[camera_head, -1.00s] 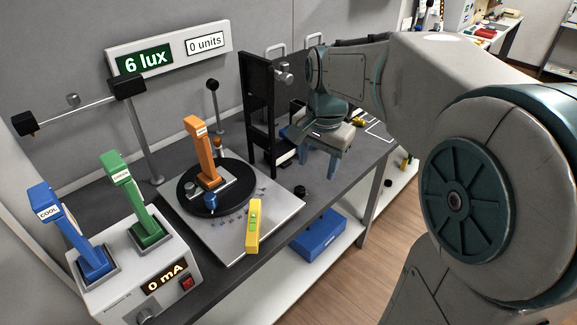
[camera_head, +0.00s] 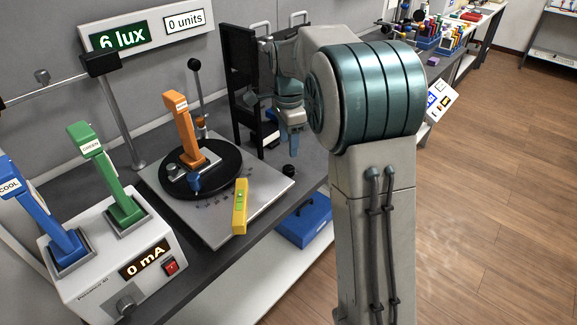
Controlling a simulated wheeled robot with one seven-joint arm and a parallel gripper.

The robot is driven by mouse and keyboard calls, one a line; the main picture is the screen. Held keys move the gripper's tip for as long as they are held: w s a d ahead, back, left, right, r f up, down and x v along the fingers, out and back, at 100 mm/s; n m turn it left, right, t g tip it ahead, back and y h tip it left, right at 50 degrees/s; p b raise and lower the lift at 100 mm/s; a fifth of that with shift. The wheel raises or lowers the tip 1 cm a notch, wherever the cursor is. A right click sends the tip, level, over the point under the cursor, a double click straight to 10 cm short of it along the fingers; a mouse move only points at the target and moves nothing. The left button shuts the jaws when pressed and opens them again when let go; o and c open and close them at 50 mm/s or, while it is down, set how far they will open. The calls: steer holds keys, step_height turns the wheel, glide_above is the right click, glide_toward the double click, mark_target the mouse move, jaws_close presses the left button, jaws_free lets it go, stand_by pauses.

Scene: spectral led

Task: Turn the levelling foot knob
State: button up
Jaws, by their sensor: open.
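A small black round knob (camera_head: 288,171) sits at the right corner of the grey base plate (camera_head: 222,222), and it appears to be the levelling foot knob. My gripper (camera_head: 291,143) points down with its blue fingers above and behind the knob, apart from it. The jaws are open and I see nothing between them. A yellow spirit level (camera_head: 240,206) lies across the plate's front edge. A black turntable disc (camera_head: 225,180) on the plate carries an orange upright lever (camera_head: 184,128).
A black upright frame (camera_head: 239,75) stands close behind my gripper. A control box (camera_head: 85,285) with a green lever (camera_head: 110,180) and a blue lever (camera_head: 45,220) is at left. A blue case (camera_head: 305,222) lies on the lower shelf.

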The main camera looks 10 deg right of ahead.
mark_target(289, 167)
step_height(289, 167, down, 8)
steer(key=shift+f+b, duration=0.15)
steer(key=shift+b, duration=0.3)
steer(key=c, duration=1)
